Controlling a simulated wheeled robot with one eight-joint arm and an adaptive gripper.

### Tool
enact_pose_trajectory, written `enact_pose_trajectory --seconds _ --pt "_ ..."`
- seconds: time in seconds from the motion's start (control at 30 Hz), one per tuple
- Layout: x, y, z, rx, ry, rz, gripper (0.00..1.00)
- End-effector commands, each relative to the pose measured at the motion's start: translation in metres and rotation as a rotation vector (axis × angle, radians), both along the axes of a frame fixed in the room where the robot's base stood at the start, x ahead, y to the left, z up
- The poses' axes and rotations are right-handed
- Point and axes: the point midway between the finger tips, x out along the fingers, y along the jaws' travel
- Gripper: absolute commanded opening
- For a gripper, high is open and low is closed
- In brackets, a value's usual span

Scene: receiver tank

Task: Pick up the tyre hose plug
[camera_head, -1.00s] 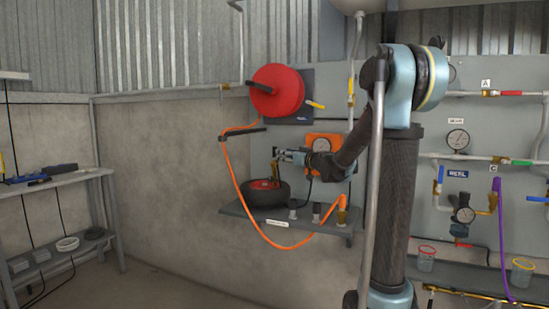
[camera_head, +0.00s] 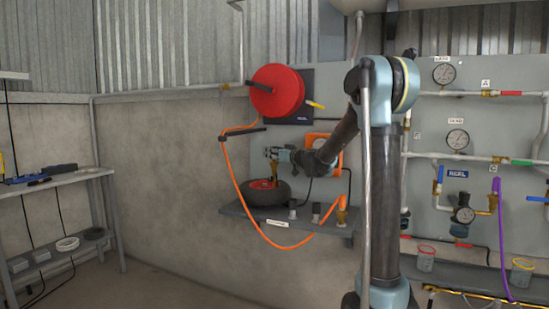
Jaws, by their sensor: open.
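My gripper (camera_head: 268,153) is open and points left above the tyre (camera_head: 264,193), which lies flat on the grey wall shelf. A small upright brass fitting (camera_head: 273,172) shows at the tyre, just below the gripper; whether they touch I cannot tell. The orange hose (camera_head: 239,194) hangs from the red reel (camera_head: 277,91) in a loop and rises to the shelf's right end. A brass end piece (camera_head: 341,215) stands there below the hose. Which brass piece is the tyre hose plug is too small to tell.
The grey shelf (camera_head: 240,212) also holds small dark-topped holders (camera_head: 316,212). An orange-framed panel (camera_head: 335,150) is behind my arm. Pipes and gauges (camera_head: 458,139) fill the right wall. A side bench (camera_head: 60,181) stands at the left, with open floor between.

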Motion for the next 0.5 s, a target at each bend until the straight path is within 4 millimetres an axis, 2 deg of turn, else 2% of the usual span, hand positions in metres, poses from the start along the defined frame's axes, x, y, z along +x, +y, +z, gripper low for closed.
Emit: enact_pose_trajectory --seconds 0.1,0.27,0.3,0.5 --pt "-0.0003 -0.0003 0.0000 0.000 0.000 0.000 0.41" --pt "-0.0004 -0.0004 0.0000 0.000 0.000 0.000 0.04" --pt "-0.0004 -0.0005 0.0000 0.000 0.000 0.000 0.00" --pt "-0.0004 -0.0005 0.0001 0.000 0.000 0.000 0.00"
